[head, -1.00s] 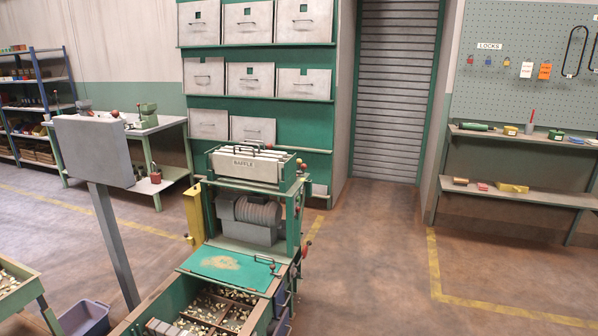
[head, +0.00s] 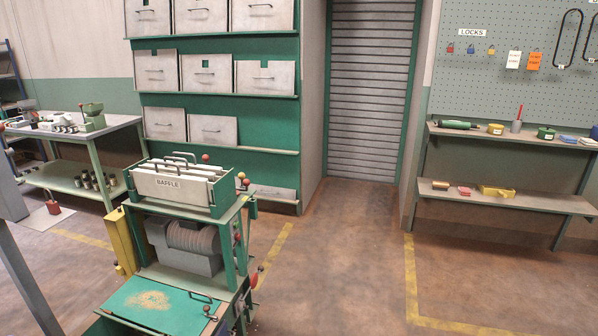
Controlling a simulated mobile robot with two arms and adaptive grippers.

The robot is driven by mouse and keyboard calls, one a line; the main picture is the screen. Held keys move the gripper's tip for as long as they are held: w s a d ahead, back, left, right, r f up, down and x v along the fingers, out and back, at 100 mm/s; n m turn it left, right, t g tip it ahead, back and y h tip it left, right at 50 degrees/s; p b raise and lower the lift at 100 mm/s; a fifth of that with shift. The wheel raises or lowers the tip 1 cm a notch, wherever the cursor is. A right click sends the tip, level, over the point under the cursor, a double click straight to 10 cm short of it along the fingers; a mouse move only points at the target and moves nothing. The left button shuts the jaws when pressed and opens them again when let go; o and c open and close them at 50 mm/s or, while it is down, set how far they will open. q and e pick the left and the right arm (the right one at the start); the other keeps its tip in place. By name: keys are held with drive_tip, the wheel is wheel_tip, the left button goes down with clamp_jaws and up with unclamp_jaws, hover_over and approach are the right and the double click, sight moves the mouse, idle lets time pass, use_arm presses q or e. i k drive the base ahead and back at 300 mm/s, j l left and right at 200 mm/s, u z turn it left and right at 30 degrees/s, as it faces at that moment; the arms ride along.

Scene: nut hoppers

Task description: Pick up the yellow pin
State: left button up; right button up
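No gripper of mine is in view. A small yellow ball-topped piece (head: 241,176) stands at the right end of the green baffle rack (head: 222,205), on top of the green machine; it may be the yellow pin, but it is too small to be sure. A red ball-topped piece (head: 205,157) stands at the rack's back edge. The rack holds several pale plates with dark handles and carries a BAFFLE label.
The green machine (head: 140,296) stands at lower left, with a yellow guard (head: 119,238) on its left side. A workbench (head: 75,135) is behind it. Wall shelves (head: 460,134) hang at right. The floor at centre right (head: 345,260) is clear.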

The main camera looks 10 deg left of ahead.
sight(241, 176)
drive_tip(key=i+z, duration=0.15)
drive_tip(key=i, duration=1.6)
drive_tip(key=i+l+u, duration=0.1)
drive_tip(key=i+u, duration=0.3)
drive_tip(key=i, duration=0.15)
drive_tip(key=i+l+u, duration=0.75)
drive_tip(key=i, duration=0.2)
